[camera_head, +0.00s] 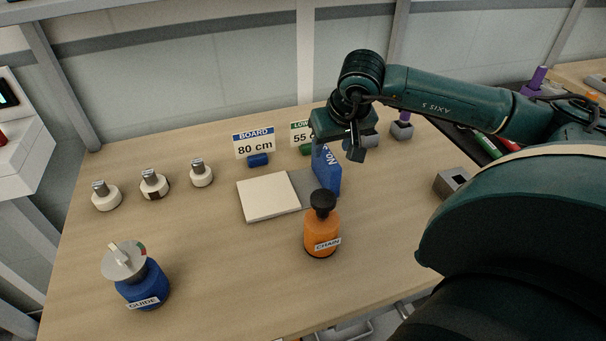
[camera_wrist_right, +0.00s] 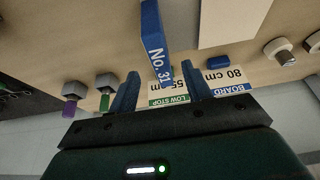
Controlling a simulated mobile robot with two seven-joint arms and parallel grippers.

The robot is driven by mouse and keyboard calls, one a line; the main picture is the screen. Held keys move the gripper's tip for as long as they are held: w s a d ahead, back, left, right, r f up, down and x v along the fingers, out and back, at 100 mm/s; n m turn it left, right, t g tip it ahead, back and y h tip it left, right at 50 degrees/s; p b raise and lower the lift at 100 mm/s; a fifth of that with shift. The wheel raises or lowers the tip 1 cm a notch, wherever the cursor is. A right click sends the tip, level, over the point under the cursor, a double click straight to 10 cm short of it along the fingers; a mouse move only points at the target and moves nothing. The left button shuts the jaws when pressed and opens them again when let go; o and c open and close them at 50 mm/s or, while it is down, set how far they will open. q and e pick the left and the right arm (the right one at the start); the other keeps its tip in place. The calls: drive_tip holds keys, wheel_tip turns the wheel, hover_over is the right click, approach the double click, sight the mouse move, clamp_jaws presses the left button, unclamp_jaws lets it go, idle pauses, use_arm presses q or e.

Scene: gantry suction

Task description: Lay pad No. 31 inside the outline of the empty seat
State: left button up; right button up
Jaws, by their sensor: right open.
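Pad No. 31 (camera_head: 327,172) is a blue slab standing on edge on the table, partly hidden at its top by my right gripper. In the wrist view the pad (camera_wrist_right: 153,40) shows its white "No. 31" lettering, and its near end lies between the spread fingers, with gaps on both sides. My right gripper (camera_head: 340,146) is open and sits over the top of the pad. It also shows in the wrist view (camera_wrist_right: 158,82). A flat grey patch (camera_head: 304,184) lies between the pad and a cream square plate (camera_head: 268,197); I cannot make out a seat outline. My left gripper is not in view.
An orange CHAIN bottle (camera_head: 321,232) stands close in front of the pad. Behind are the BOARD 80 cm sign (camera_head: 254,144) and a LOW STOP sign (camera_head: 300,130). White knobs stand at left, a blue GUIDE jar (camera_head: 142,284) at front left. The front middle is clear.

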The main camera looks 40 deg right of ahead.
sight(324, 165)
drive_tip(key=p+x, duration=0.1)
drive_tip(key=x, duration=0.7)
drive_tip(key=shift+w+f, duration=0.1)
drive_tip(key=shift+f, duration=0.1)
drive_tip(key=shift+w+f, duration=0.15)
drive_tip(key=shift+f, duration=0.2)
drive_tip(key=shift+f, duration=0.15)
clamp_jaws()
